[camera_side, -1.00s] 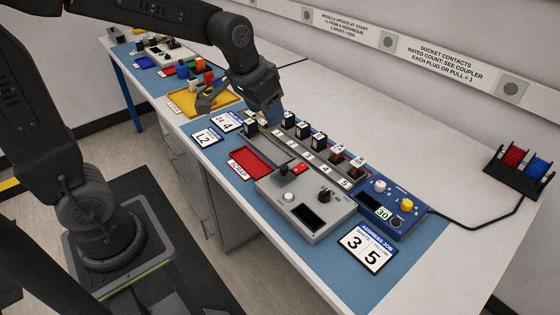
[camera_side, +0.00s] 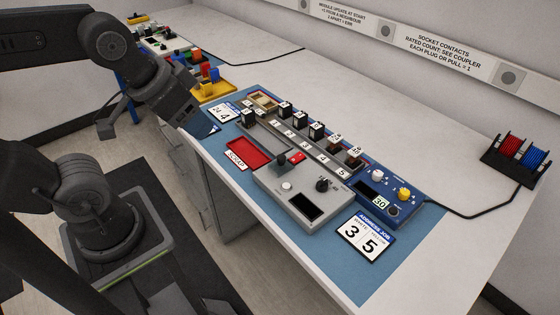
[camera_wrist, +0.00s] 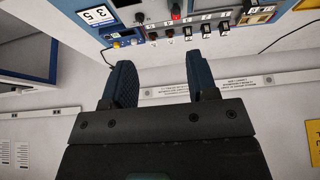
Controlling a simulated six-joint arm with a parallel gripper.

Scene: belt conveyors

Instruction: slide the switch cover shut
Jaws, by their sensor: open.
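The grey control box (camera_side: 270,185) lies on the blue mat near the front of the bench. A red switch part (camera_side: 297,158) and a black lever (camera_side: 281,160) stand at its far edge. I cannot tell which part is the switch cover, nor whether it is open or shut. My gripper shows in the wrist view with two blue, ridged fingers (camera_wrist: 160,78) apart and nothing between them. In the side view its dark body is left of the box, clear of it, and the fingertips are hard to make out.
Black numbered modules (camera_side: 316,130) stand along a rail behind the box. A red scrap tray (camera_side: 247,153) lies left of it. A blue unit with a display (camera_side: 392,195) and an address card (camera_side: 363,235) are at right. A tan block (camera_side: 263,100) sits at the rail's far end.

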